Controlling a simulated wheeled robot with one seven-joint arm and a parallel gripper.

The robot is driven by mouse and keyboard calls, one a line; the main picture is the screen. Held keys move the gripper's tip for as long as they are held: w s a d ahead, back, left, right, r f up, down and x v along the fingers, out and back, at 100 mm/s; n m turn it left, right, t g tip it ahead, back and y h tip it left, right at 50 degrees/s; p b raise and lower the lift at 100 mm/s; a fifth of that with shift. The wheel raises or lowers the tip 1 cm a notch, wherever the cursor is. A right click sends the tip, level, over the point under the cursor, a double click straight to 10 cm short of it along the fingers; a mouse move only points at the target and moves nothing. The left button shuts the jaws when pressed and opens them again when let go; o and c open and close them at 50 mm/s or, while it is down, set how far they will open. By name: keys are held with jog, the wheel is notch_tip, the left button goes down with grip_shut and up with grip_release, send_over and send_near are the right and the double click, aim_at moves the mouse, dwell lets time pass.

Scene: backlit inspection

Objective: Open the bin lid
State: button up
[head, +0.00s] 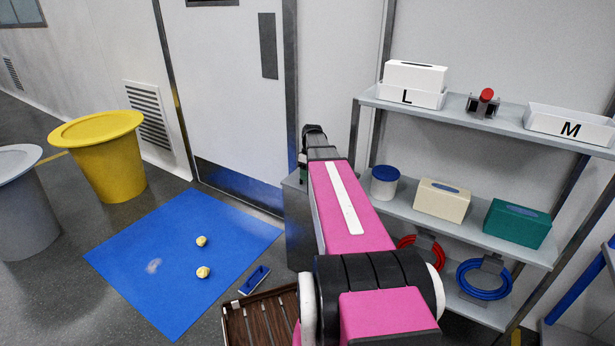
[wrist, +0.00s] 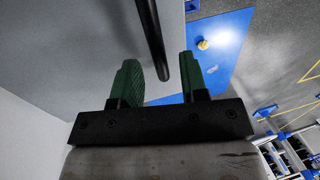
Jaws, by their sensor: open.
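In the wrist view my gripper (wrist: 158,68) is open, with its two green fingers apart. A black bar (wrist: 152,35), which looks like a handle, shows between the fingers, in front of a flat grey surface (wrist: 85,45). I cannot tell whether the fingers touch the bar. In the head view a grey box-shaped bin (head: 299,225) stands by the door, mostly hidden behind my pink arm. My gripper (head: 313,130) is small and partly hidden there, above this bin. The bin's lid and handle are hidden in the head view.
A blue mat (head: 180,255) with two yellow crumpled pieces lies on the floor at left. A yellow round bin (head: 108,165) and a grey one (head: 25,210) stand beyond it. A brown tray (head: 262,322) and a loaded shelf unit (head: 460,220) flank my arm.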

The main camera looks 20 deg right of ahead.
jog(key=shift+f, duration=0.3)
grip_shut()
jog(key=shift+r, duration=0.1)
